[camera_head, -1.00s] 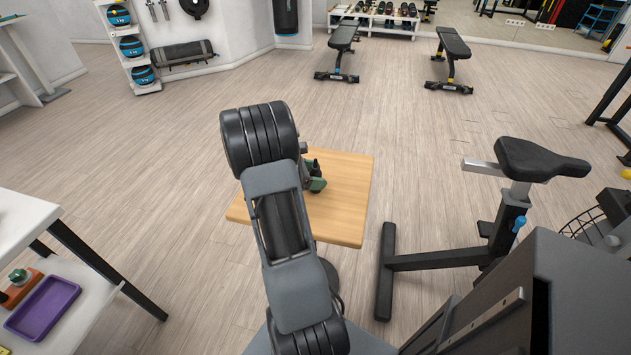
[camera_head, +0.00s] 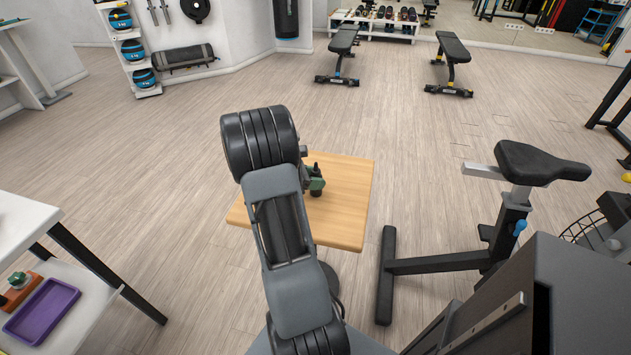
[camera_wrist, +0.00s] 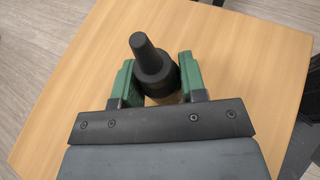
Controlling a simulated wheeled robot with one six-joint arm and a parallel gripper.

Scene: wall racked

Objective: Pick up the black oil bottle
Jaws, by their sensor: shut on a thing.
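The lower part of the bottle is hidden by the fingers and the bottle's own top.
The square wooden table (camera_head: 345,205) is otherwise bare where visible. An exercise bike (camera_head: 510,225) stands to its right. A white shelf unit (camera_head: 25,225) with a purple tray (camera_head: 41,311) is at the left. Open floor lies beyond the table.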

